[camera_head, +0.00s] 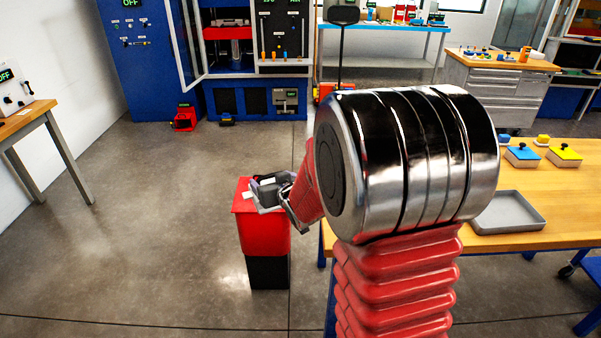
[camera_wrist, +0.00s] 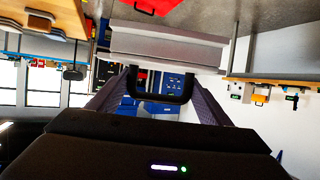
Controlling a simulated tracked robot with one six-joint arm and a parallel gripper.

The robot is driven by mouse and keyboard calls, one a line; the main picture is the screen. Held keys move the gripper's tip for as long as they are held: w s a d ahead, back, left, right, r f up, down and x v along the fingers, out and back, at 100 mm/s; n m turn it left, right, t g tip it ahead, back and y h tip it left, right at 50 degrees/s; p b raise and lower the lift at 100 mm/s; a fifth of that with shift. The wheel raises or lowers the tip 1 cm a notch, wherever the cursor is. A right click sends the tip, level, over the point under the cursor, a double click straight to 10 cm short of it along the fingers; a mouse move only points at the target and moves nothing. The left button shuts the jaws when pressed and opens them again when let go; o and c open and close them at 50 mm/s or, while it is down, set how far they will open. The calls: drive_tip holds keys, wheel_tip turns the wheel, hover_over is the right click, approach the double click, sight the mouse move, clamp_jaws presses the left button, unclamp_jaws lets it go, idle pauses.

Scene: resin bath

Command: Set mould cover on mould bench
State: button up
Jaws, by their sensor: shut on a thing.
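My gripper (camera_head: 272,191) is at the picture's middle in the head view, in front of or over the top of a red stand. In the wrist view its dark fingers are shut on the black handle (camera_wrist: 166,97) of a light grey slab (camera_wrist: 165,47), which I take to be the mould cover. The slab is too small and hidden in the head view to tell its tilt. A wooden-topped bench (camera_head: 556,216) with blue legs stands at the right; I cannot tell whether it is the mould bench. My arm hides its left part.
On the bench lie a grey tray (camera_head: 507,228), a blue block (camera_head: 522,160) and a yellow block (camera_head: 564,159) with black knobs. The red stand (camera_head: 262,232) has a black base. Blue machines (camera_head: 150,60) stand behind.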

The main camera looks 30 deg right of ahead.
drive_tip(key=a+f+n+y, duration=0.1)
drive_tip(key=a+f, duration=0.2)
drive_tip(key=a, duration=1.3)
drive_tip(key=shift+s+n+y, duration=0.15)
drive_tip(key=shift+n+y, duration=0.15)
drive_tip(key=shift+y, duration=0.1)
drive_tip(key=shift+a, duration=0.1)
